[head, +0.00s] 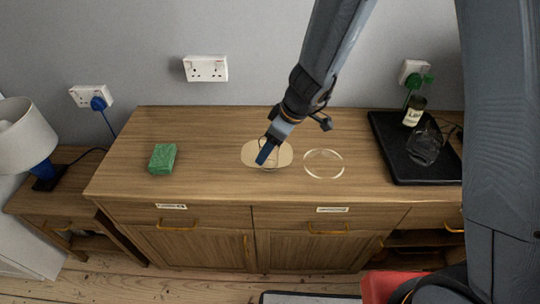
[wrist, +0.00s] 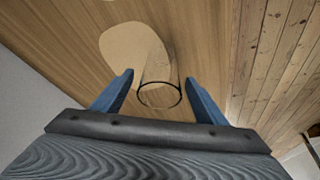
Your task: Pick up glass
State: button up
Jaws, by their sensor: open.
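A clear drinking glass (wrist: 160,93) shows in the wrist view between my two blue fingers, its round rim toward the camera. It stands on or at the edge of a cream oval mat (wrist: 122,48) on the wooden cabinet. In the head view the mat (head: 284,154) lies near the middle of the cabinet top, and the thin glass is hard to make out behind my gripper (head: 264,156). My gripper is open, with one finger on each side of the glass. I cannot tell whether either finger touches it.
A clear round dish (head: 323,164) lies just right of the mat. A green block (head: 162,159) is at the left. A black tray (head: 400,168) at the right holds a dark clear vessel (head: 424,147) and a labelled bottle (head: 414,112). A lamp (head: 25,135) stands far left.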

jog(key=shift+a+f, duration=0.2)
jog(key=shift+f, duration=0.35)
jog(key=shift+w, duration=0.1)
jog(key=c, duration=1.3)
jog(key=shift+r, duration=0.1)
